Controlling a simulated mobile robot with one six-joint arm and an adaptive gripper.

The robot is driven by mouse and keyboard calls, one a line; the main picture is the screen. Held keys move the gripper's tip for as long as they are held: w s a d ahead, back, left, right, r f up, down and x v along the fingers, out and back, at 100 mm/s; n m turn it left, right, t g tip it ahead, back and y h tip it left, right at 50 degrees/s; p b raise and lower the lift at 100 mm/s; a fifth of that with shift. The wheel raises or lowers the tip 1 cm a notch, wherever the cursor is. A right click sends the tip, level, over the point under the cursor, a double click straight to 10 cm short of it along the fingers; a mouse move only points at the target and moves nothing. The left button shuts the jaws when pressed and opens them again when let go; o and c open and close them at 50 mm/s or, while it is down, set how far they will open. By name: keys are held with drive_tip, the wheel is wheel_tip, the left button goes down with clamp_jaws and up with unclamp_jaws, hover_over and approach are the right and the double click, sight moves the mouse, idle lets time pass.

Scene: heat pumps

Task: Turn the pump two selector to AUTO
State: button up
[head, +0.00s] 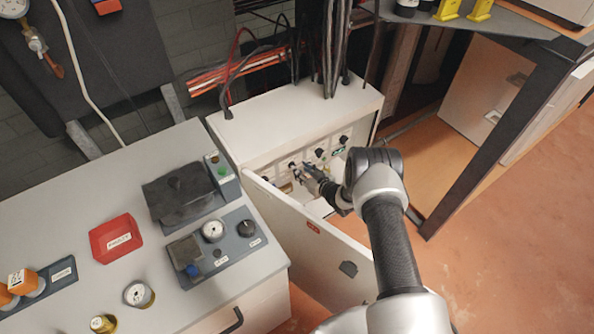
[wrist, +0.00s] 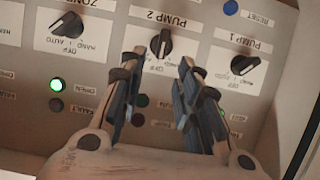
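My gripper (wrist: 157,66) is open, one finger on each side of the selector's position, with the knob between and just beyond the tips. I cannot tell whether the fingers touch it. In the head view my gripper (head: 299,170) is at the panel inside the open white cabinet (head: 290,115).
The PUMP 1 selector (wrist: 244,64) and a zone selector (wrist: 68,25) flank it. A green lamp (wrist: 56,84) is lit. The cabinet's open door (head: 315,245) stands below my arm. A grey bench (head: 80,200) with gauges and a red tray (head: 116,238) is at left.

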drive_tip(key=shift+b+x, duration=0.7)
drive_tip(key=shift+x, duration=1.45)
clamp_jaws()
